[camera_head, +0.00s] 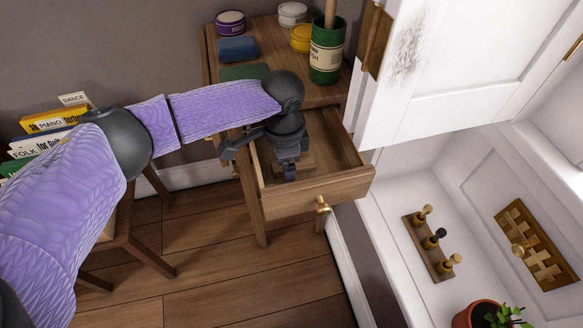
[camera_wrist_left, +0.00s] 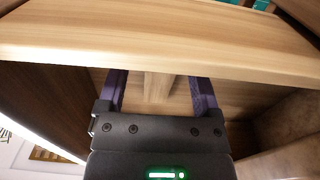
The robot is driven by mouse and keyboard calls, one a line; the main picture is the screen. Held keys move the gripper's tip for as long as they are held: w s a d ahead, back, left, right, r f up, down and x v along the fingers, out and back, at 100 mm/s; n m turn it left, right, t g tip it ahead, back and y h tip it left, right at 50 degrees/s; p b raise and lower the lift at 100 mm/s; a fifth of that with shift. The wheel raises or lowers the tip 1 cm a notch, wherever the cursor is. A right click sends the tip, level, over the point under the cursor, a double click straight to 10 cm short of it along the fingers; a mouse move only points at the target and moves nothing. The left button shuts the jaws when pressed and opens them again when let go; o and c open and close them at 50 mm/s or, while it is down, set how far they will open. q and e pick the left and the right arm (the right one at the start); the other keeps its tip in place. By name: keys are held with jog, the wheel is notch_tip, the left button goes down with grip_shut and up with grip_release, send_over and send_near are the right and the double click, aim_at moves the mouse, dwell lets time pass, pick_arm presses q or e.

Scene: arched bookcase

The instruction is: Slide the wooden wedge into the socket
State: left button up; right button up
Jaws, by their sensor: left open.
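My left gripper (camera_head: 289,174) reaches down into the open drawer (camera_head: 290,199) of the wooden side table. In the left wrist view its two purple fingers (camera_wrist_left: 158,82) are apart. A light wooden piece (camera_wrist_left: 158,88), which looks like the wedge, lies on the drawer floor between the fingers. I cannot tell whether they touch it. In the head view, the gripper mostly hides this piece. No socket can be told for certain; a brown slotted plate (camera_head: 532,238) with a round knob is on the white surface at right. My right gripper is out of view.
The table (camera_head: 260,30) carries a green can (camera_head: 326,60), paint pots and cloths. A white panelled door (camera_head: 440,75) stands close right of the drawer. A pegged wooden strip (camera_head: 420,243) and potted plant (camera_head: 485,315) are at lower right. A stool with books is at left.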

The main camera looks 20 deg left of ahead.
pick_arm(q)
jog(key=shift+r, duration=0.1)
grip_shut()
